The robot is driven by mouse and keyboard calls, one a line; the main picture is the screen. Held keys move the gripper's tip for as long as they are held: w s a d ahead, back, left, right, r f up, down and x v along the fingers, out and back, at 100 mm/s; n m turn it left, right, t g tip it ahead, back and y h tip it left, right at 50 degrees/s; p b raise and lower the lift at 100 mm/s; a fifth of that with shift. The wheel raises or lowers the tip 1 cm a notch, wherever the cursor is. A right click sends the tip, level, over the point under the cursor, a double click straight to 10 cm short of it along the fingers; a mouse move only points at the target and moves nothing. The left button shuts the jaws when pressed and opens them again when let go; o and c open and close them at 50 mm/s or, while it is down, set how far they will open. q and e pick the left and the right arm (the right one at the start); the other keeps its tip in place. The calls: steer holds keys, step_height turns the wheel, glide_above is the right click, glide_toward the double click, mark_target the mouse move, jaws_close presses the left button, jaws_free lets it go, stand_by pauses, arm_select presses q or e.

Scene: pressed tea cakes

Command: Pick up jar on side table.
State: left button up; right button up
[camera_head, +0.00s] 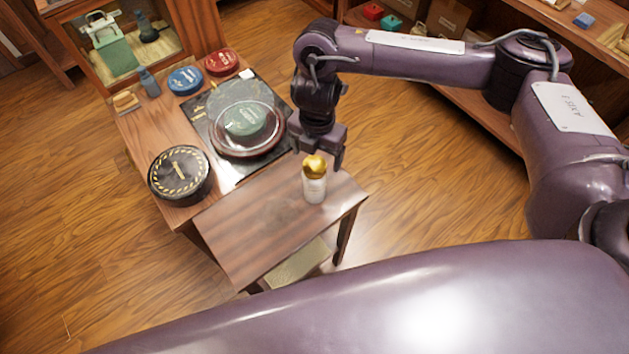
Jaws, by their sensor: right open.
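A small white jar (314,187) with a gold lid stands upright on the wooden side table (262,228), near its right back edge. My right gripper (318,160) points down just above and behind the jar. Its jaws are open, and its fingertips show close to the gold lid. I cannot tell whether they touch it. My left gripper is not in view.
Behind the side table, a longer table holds a round black tin (180,176), a dark tray (197,122) with a glass-covered green cake (245,118), a blue tin (185,80) and a red tin (221,62). Shelves (450,84) stand behind my right arm. The side table's left part is clear.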

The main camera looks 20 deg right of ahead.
mark_target(315, 164)
steer(key=f, duration=0.5)
steer(key=shift+s+a, duration=0.2)
steer(key=shift+a, duration=0.1)
steer(key=shift+f, duration=0.4)
steer(key=shift+w, duration=0.1)
steer(key=c, duration=1.5)
steer(key=shift+c, duration=0.4)
steer(key=shift+r, duration=0.1)
